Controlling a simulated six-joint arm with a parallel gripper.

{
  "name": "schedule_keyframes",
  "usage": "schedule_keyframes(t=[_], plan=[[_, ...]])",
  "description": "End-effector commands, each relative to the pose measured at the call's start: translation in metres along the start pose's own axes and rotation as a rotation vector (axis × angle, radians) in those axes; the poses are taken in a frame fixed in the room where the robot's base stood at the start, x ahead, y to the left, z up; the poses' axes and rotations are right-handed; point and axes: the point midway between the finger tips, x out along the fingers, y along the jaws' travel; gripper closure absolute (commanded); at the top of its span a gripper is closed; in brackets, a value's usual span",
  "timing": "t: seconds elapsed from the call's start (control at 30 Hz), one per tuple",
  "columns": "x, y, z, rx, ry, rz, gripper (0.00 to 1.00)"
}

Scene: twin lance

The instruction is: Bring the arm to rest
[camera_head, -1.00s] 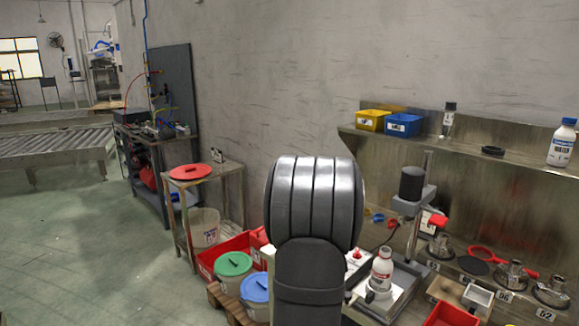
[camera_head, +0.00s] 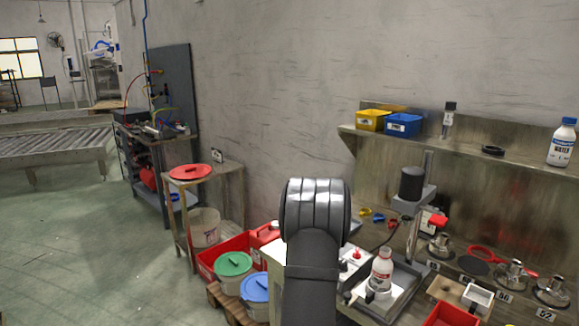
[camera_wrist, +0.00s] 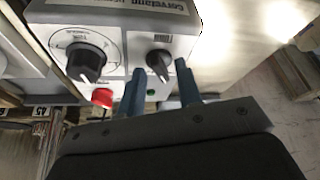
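My gripper (camera_wrist: 159,67) shows in the wrist view with two blue-grey fingers apart and nothing held between them. Its fingers point toward the front panel of a grey control box (camera_wrist: 135,50). The box has a large black dial, a smaller black knob and a red button. I cannot tell whether the fingers touch the panel. In the head view my arm stands upright at the lower middle, and the gripper itself is hidden behind it.
Lidded green (camera_head: 233,264) and blue (camera_head: 256,288) buckets stand left of my arm. The floor at left (camera_head: 75,245) is clear.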

Motion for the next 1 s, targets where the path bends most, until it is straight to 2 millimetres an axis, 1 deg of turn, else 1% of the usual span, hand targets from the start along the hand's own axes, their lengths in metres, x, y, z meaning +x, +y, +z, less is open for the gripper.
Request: schedule_keyframes(t=[0.67, 1.0], plan=[[0.0004, -0.0046, -0.0006, 0.370, 0.000, 0.154, 0.68], [0.0009, -0.0059, -0.0016, 0.594, 0.000, 0.247, 0.68]])
